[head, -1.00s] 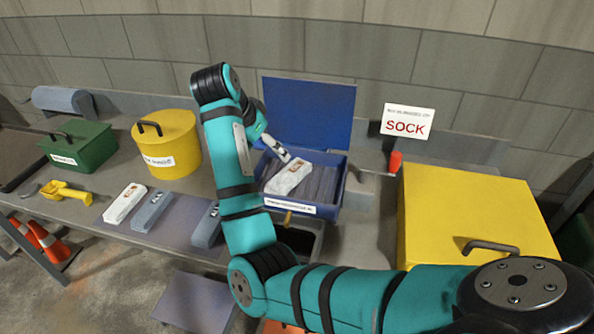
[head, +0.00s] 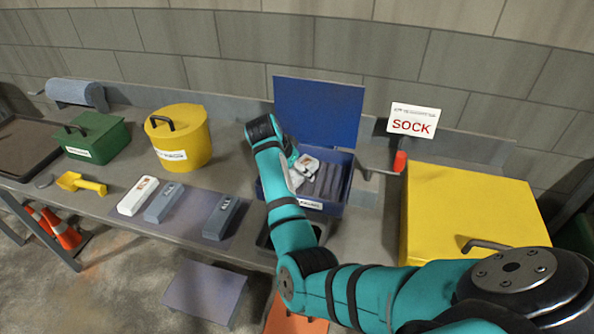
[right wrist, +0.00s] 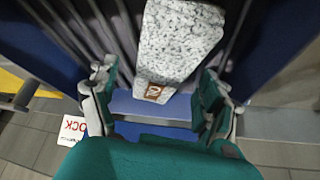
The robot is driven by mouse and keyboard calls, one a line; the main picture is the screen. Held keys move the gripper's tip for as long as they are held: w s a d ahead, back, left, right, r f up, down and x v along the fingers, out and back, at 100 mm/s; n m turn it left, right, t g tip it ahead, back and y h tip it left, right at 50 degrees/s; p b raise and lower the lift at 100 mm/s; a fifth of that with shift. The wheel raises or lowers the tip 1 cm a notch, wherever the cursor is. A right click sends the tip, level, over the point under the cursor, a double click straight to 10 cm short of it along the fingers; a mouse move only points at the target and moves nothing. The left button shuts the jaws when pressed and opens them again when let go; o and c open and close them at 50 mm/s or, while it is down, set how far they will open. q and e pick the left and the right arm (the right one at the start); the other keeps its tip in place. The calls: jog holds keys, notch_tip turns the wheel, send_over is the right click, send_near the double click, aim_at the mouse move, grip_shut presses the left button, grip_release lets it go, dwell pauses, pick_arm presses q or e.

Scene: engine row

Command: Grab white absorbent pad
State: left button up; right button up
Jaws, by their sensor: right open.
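A white absorbent pad with a small brown label lies in the open blue box (head: 345,190). In the right wrist view this speckled white pad (right wrist: 178,45) fills the upper middle, with its labelled end toward me. My right gripper (right wrist: 160,108) is open, one finger on each side of the pad's near end; whether they touch it I cannot tell. In the head view my right gripper (head: 296,172) is at the box's left part, partly hidden by my arm. Another white pad (head: 138,196) lies on the bench to the left. My left gripper is not in view.
Two grey blocks (head: 164,203) (head: 221,217) lie on the bench beside the white one. A yellow round bin (head: 182,140), a green box (head: 93,138) and a yellow scoop (head: 80,184) stand further left. A large yellow box (head: 465,210) is at right.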

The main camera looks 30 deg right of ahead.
jog(key=shift+d+f, duration=0.15)
jog(key=shift+f, duration=0.15)
jog(key=shift+c, duration=0.4)
jog(key=c, duration=1.2)
jog(key=shift+r, duration=0.1)
